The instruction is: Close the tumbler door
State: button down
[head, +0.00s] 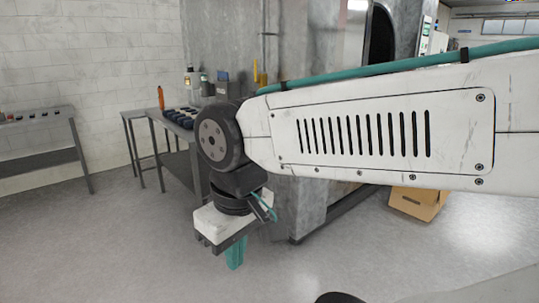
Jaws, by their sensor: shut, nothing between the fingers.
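A large grey metal machine (235,50) stands at the back centre. At its upper right is a dark rounded opening (380,38), partly hidden behind my arm. I cannot clearly make out the tumbler door; a pale panel beside the opening may be part of it. My gripper (236,262) hangs below the white wrist block, pointing down, with its teal fingers together and empty. It is in front of the machine's lower left side, apart from it and well left of and below the opening.
A table (205,180) with dark items and bottles stands left of the machine. Another table (38,155) is at the far left. A cardboard box (418,203) lies on the floor under my arm. The floor (130,250) in front is clear.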

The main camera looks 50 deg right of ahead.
aim_at(355, 22)
jog(key=u, duration=0.15)
jog(key=i, duration=0.95)
jog(key=z, duration=1.75)
